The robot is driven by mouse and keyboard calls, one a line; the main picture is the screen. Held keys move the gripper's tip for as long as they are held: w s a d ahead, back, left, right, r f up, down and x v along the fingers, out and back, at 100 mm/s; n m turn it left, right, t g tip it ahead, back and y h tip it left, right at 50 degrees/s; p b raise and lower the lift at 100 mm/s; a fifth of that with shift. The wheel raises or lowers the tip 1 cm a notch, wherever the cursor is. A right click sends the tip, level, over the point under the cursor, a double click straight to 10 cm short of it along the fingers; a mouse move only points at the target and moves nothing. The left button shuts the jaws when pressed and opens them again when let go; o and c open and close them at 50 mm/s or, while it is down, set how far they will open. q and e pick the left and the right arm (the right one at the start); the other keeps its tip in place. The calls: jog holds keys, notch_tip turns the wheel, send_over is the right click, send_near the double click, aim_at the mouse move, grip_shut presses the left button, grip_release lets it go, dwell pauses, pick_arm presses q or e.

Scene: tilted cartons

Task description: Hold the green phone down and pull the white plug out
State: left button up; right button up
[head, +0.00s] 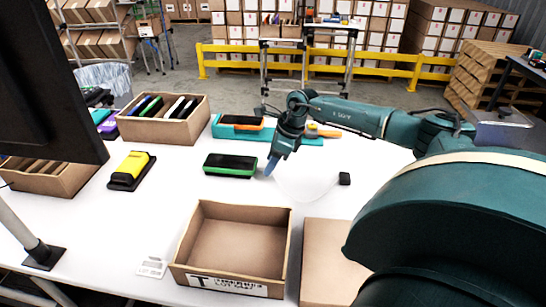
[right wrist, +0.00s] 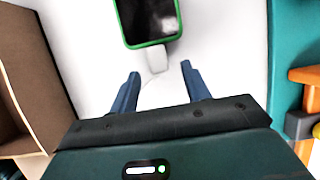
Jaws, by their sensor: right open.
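The green phone (head: 230,166) lies on the white table, dark screen up, left of my right gripper (head: 270,168). In the right wrist view the green-rimmed phone (right wrist: 150,22) is at the top, cut off by the frame. The white plug (right wrist: 156,59) sits at the phone's near end, and a pale cable curves away from it. My right gripper (right wrist: 160,84) is open, its two blue fingers apart on either side of the cable line, with the plug just beyond the fingertips. Nothing is between the fingers that I can see gripped. My left gripper is not in view.
A small black block (head: 345,179) lies to the right. An empty open carton (head: 190,240) stands in front. A carton of phones (head: 140,128), a yellow device on a dark stand (head: 131,170) and a teal mat (head: 285,138) with orange items surround the phone.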

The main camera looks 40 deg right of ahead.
jog(key=shift+c, duration=0.5)
grip_shut()
jog(key=shift+o, duration=0.4)
grip_release()
jog(key=b+v, duration=0.1)
jog(key=v, duration=1.2)
jog(key=shift+r, duration=0.15)
